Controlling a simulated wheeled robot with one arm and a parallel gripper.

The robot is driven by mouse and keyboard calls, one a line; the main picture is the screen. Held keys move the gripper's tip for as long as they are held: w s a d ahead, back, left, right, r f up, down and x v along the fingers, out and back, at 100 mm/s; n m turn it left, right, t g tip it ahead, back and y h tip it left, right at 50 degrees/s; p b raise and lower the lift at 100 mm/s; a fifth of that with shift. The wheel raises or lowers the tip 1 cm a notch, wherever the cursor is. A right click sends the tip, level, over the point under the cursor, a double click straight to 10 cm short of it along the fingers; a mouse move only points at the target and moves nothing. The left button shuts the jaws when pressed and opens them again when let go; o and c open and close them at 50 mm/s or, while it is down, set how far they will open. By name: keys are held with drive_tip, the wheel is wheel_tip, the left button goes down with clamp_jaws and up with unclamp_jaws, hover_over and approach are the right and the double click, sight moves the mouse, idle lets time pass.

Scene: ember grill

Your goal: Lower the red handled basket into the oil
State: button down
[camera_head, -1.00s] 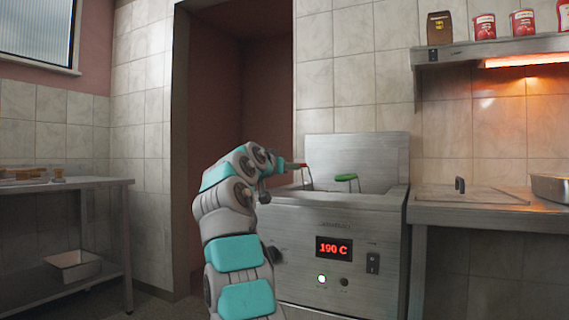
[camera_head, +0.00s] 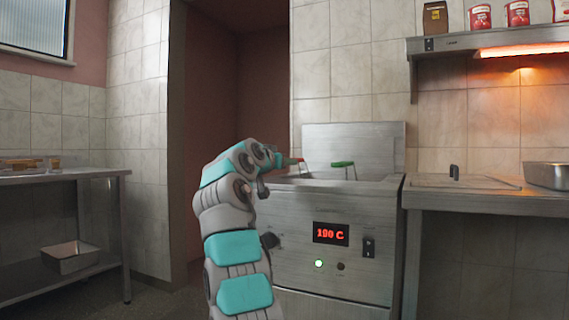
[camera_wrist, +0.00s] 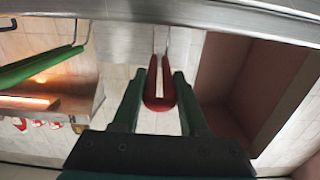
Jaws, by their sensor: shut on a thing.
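The red handle (camera_head: 294,161) shows at the tip of my arm, over the left part of the fryer (camera_head: 375,215). In the wrist view, my gripper (camera_wrist: 159,84) has its two green fingers on either side of the red handle (camera_wrist: 160,98), shut on it. Thin wires run from the handle toward the fryer's metal edge (camera_wrist: 200,14). The basket body and the oil are hidden inside the fryer. The green handle (camera_head: 342,164) stands to the right of the red one, apart from it, and also shows at the left of the wrist view (camera_wrist: 38,66).
The fryer's display reads 190 C, with a green light lit. A metal table (camera_head: 95,172) stands left.

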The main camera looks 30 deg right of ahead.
drive_tip(key=shift+f, duration=0.15)
drive_tip(key=shift+c, duration=1.8)
unclamp_jaws()
drive_tip(key=b+v, duration=0.2)
drive_tip(key=v, duration=0.6)
